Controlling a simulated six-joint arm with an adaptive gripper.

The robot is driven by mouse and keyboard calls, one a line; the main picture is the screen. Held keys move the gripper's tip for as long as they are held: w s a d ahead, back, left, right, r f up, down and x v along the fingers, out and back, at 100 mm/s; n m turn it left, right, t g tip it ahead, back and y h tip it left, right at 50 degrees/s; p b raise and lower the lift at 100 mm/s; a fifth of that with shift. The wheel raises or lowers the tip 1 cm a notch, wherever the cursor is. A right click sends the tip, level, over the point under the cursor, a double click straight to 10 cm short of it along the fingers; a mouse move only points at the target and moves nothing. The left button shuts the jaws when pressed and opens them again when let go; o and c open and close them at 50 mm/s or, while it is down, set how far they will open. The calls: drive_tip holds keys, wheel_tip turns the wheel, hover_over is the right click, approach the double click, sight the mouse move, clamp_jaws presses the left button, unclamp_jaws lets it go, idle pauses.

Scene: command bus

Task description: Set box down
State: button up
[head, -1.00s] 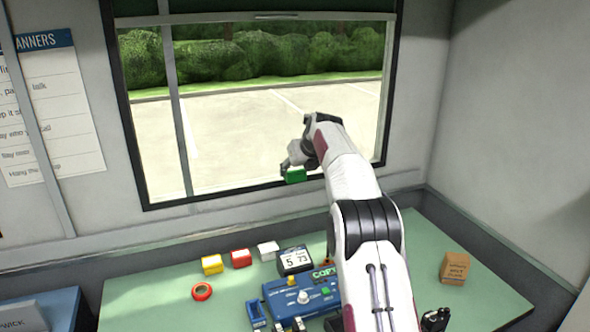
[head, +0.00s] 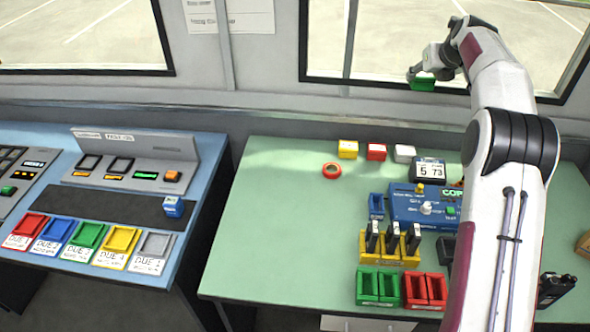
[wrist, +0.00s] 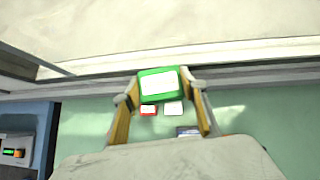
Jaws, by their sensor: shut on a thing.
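A small green box with a white top label (wrist: 158,84) is held between the two fingers of my gripper (wrist: 165,96) in the wrist view. In the head view the green box (head: 423,84) hangs from my gripper (head: 424,74) in front of the window, well above the green table (head: 285,215). On the table, a yellow box (head: 348,149), a red box (head: 377,152) and a white box (head: 404,153) stand in a row near the back edge. The red and white ones also show below the held box in the wrist view.
A blue device (head: 415,204), a yellow rack (head: 389,250) and green and red bins stand nearer. A blue desk (head: 75,140) at left holds coloured trays and a small blue box (head: 173,207). The table's left part is clear.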

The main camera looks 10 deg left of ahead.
drive_tip(key=s+a+f+n+y, duration=0.15)
drive_tip(key=a+f, duration=0.25)
drive_tip(key=a, duration=0.7)
drive_tip(key=s+a+f+n+y, duration=0.1)
drive_tip(key=s+a+f+n, duration=0.15)
drive_tip(key=a, duration=0.85)
drive_tip(key=s+a+f+n+g+y, duration=0.2)
drive_tip(key=s+a+f, duration=0.4)
drive_tip(key=a+f, duration=0.4)
drive_tip(key=shift+s+a+f+n+g+y, duration=0.25)
drive_tip(key=shift+a+n+y, duration=0.2)
drive_tip(key=shift+a+n, duration=0.65)
drive_tip(key=shift+a+r+m, duration=0.1)
drive_tip(key=shift+a+m, duration=0.15)
drive_tip(key=shift+m, duration=0.05)
drive_tip(key=shift+f, duration=3.1)
drive_tip(key=shift+f, duration=1.85)
